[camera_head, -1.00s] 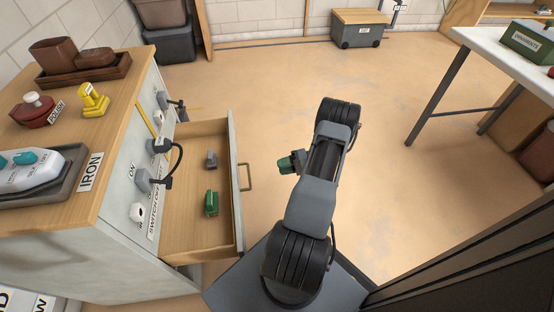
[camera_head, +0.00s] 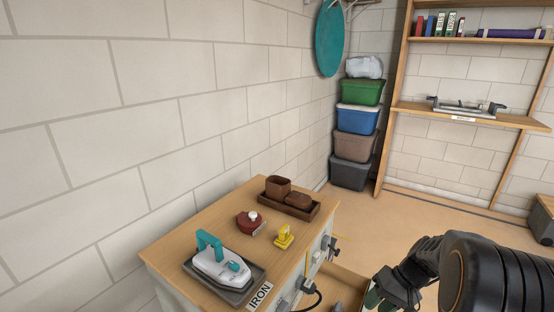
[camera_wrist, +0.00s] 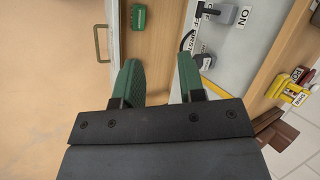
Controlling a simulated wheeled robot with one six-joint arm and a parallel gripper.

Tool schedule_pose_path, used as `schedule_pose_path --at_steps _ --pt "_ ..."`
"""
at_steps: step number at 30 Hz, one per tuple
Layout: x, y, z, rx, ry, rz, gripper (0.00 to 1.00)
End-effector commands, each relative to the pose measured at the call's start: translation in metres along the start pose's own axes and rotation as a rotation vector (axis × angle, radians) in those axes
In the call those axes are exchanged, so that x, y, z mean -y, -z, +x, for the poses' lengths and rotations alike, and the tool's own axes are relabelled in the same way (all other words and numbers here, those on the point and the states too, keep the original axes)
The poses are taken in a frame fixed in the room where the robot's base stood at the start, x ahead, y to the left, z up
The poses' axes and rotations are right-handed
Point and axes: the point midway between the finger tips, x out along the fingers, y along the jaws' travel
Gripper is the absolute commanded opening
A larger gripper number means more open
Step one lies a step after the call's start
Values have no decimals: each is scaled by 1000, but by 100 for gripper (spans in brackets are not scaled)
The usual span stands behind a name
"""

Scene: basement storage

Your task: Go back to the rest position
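My gripper (camera_head: 374,298) shows at the bottom of the head view, partly cut off, beside the open drawer (camera_head: 350,284). In the wrist view my gripper (camera_wrist: 160,78) has its two green fingers apart, with nothing between them. A green object (camera_wrist: 138,17) lies in the drawer beyond the fingertips, apart from them. The drawer's handle (camera_wrist: 99,42) is at the upper left of the wrist view. A small grey object (camera_head: 338,306) shows in the drawer at the bottom edge of the head view.
The cabinet top (camera_head: 207,224) holds an iron (camera_head: 220,264) on a tray, a red-brown polish tin (camera_head: 250,223), a yellow object (camera_head: 284,237) and a brown tray (camera_head: 312,213). Stacked bins (camera_head: 354,147) and shelving (camera_head: 468,112) stand behind. Open floor (camera_head: 430,215) lies right of the cabinet.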

Motion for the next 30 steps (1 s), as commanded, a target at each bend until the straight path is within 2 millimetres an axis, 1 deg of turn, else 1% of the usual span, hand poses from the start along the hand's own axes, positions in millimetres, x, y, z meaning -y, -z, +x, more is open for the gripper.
schedule_pose_path --at_steps 1,3,6,9,12,15,18,23,30 --pt "40 -17 -35 -15 -81 -37 37" --pt "74 -36 -58 -48 -186 -70 37" --pt "114 -62 -87 -117 -310 -122 37" --pt "144 -84 -111 -198 -398 -170 37" --pt "166 -102 -129 -277 -455 -212 37" --pt "180 -114 -142 -342 -487 -245 37" --pt "188 -122 -150 -386 -504 -267 37" --pt "192 -126 -154 -420 -513 -281 37" --pt "192 -126 -153 -423 -514 -281 37"
